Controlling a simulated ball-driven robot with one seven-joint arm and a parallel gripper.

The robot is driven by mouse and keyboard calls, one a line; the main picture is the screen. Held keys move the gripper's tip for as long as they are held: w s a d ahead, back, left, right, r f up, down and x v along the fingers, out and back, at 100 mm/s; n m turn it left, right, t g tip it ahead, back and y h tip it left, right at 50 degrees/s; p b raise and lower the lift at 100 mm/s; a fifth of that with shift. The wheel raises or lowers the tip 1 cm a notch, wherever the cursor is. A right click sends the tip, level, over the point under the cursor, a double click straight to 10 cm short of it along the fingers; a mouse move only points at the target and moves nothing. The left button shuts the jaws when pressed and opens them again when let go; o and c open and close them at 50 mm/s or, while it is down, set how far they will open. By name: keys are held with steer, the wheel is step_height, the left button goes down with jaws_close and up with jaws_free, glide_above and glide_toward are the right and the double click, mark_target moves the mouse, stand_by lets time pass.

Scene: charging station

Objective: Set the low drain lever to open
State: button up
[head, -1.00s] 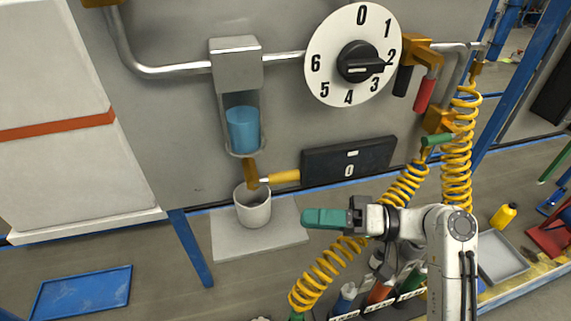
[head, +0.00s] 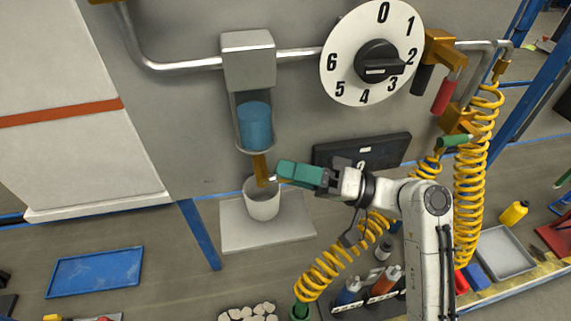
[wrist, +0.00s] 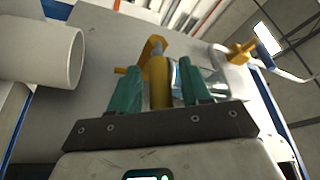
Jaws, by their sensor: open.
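The low drain lever has a yellow handle (wrist: 159,83) on a brass valve (head: 260,168) below the sight glass with blue liquid (head: 254,124). In the head view my gripper covers most of the handle. My gripper (head: 283,172), with green fingers, is open at the lever. In the wrist view the handle lies between the two spread fingers (wrist: 162,88), pointing toward the palm. I cannot tell whether either finger touches it. In the earlier head frame the handle stuck out sideways to the right.
A white cup (head: 262,200) stands on a pale plate (head: 240,235) beneath the valve. The black display box (head: 385,150) is just behind my gripper. The numbered dial (head: 340,45) is above. Yellow coiled hoses (head: 472,190) hang at right. A blue tray (head: 95,272) lies on the floor at left.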

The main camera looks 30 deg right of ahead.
steer(key=shift+w+a+r, duration=0.1)
steer(key=shift+w+a, duration=0.2)
steer(key=shift+a, duration=0.2)
jaws_close()
stand_by(0.3)
